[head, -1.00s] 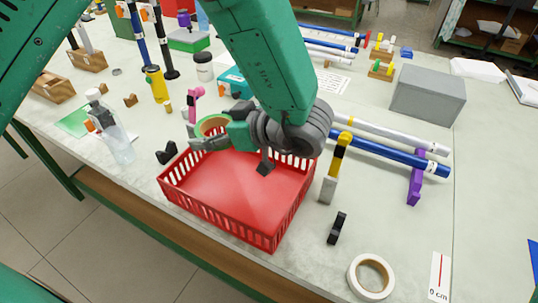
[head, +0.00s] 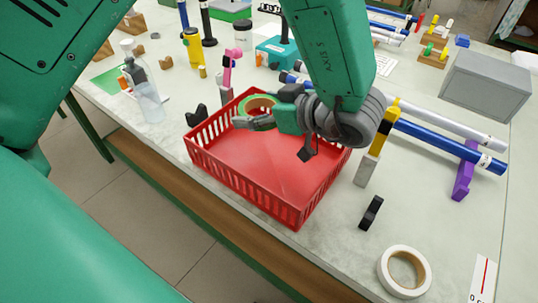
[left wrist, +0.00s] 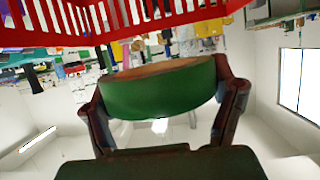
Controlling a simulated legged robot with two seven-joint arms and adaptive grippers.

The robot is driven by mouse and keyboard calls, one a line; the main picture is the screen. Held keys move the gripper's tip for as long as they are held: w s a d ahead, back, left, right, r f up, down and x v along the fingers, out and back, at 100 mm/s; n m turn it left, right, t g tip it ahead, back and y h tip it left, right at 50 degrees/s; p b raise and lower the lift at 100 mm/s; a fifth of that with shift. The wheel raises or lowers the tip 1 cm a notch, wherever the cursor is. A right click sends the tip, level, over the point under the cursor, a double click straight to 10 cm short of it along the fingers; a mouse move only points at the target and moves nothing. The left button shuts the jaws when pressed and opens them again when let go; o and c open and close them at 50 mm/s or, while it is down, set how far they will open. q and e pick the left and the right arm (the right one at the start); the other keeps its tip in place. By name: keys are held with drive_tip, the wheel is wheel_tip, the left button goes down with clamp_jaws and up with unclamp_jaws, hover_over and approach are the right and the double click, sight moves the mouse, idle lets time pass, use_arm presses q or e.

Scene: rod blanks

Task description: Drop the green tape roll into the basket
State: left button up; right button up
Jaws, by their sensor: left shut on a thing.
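The green tape roll (head: 258,103) is held in my left gripper (head: 258,113), whose fingers are shut on it. The left wrist view shows the green roll (left wrist: 158,90) close up between the two fingers. In the head view the roll is over the back left part of the red basket (head: 270,165); its height above the rim is hard to tell. The basket stands on the table with its floor bare. Its red slatted wall also shows at the top of the left wrist view (left wrist: 130,22). My right gripper is not seen.
A white tape roll (head: 404,271) lies at the front right. A black clip (head: 371,213) and a yellow-topped tool (head: 379,140) stand right of the basket. A clear bottle (head: 146,90) stands to the left. A grey box (head: 486,84) is at the back right.

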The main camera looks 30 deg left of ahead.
use_arm(q)
drive_tip(key=shift+d, duration=0.1)
drive_tip(key=o, duration=1.2)
drive_tip(key=shift+d+r, duration=0.1)
drive_tip(key=shift+c, duration=0.2)
drive_tip(key=v, duration=1.2)
drive_tip(key=shift+d, duration=0.3)
drive_tip(key=shift+a, duration=0.15)
